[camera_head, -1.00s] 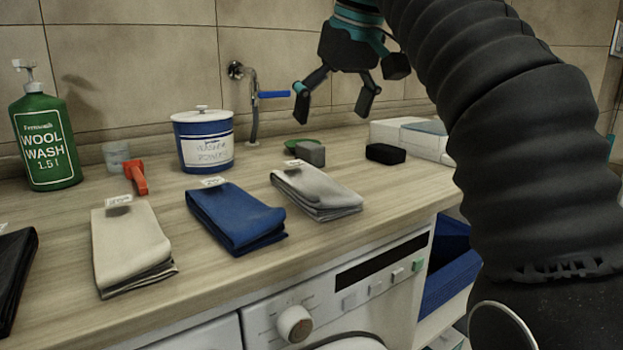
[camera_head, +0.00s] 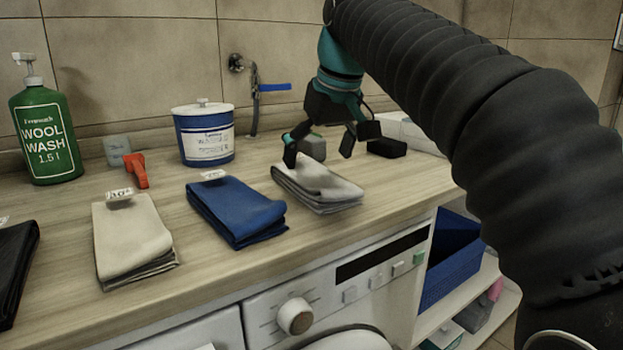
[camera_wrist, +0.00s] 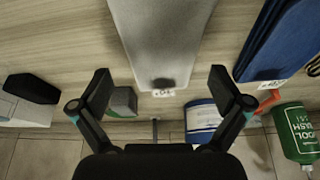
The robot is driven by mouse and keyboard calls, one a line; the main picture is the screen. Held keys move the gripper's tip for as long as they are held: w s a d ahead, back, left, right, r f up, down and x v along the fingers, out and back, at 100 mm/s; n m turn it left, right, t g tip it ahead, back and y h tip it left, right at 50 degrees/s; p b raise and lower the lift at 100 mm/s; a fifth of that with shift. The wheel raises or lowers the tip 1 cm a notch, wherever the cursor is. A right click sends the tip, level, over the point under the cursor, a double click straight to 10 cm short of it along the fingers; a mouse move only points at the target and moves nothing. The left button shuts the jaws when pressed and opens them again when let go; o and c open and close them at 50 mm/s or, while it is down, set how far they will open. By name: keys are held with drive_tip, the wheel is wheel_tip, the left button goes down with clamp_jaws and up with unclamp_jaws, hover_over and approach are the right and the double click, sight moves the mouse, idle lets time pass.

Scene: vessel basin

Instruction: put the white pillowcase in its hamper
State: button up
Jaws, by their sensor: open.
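The white pillowcase, a folded whitish-grey cloth (camera_head: 316,190), lies flat on the counter right of the blue cloth. In the wrist view the pillowcase (camera_wrist: 163,38) stretches up from between my fingers, with a small tag at its near end. My gripper (camera_head: 319,151) is open and empty, pointing down just above the back end of the pillowcase. In the wrist view my gripper's (camera_wrist: 160,92) two fingers stand apart on either side of the tagged end. A blue basket (camera_head: 452,265) shows on a shelf below the counter at the right; I cannot tell whether it is the pillowcase's hamper.
A blue folded cloth (camera_head: 236,212), a cream one (camera_head: 132,238) and a black one (camera_head: 14,268) lie to the left. A grey block (camera_head: 313,147) and a black block (camera_head: 386,148) stand behind my gripper. A washing powder tub (camera_head: 204,138) and green bottle (camera_head: 45,135) stand further back.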

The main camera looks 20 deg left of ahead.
sight(312, 167)
drive_tip(key=x, duration=0.4)
drive_tip(key=shift+a+f, duration=0.1)
drive_tip(key=c, duration=1.3)
drive_tip(key=shift+r, duration=0.65)
drive_tip(key=r, duration=0.3)
drive_tip(key=shift+d+r, duration=0.2)
drive_tip(key=shift+d, duration=0.1)
drive_tip(key=d+r, duration=0.2)
drive_tip(key=d, duration=0.1)
drive_tip(key=d+r, duration=0.2)
drive_tip(key=d, duration=0.2)
drive_tip(key=d+r, duration=0.2)
drive_tip(key=d, duration=0.2)
drive_tip(key=shift+w+r, duration=0.1)
drive_tip(key=shift+r, duration=0.1)
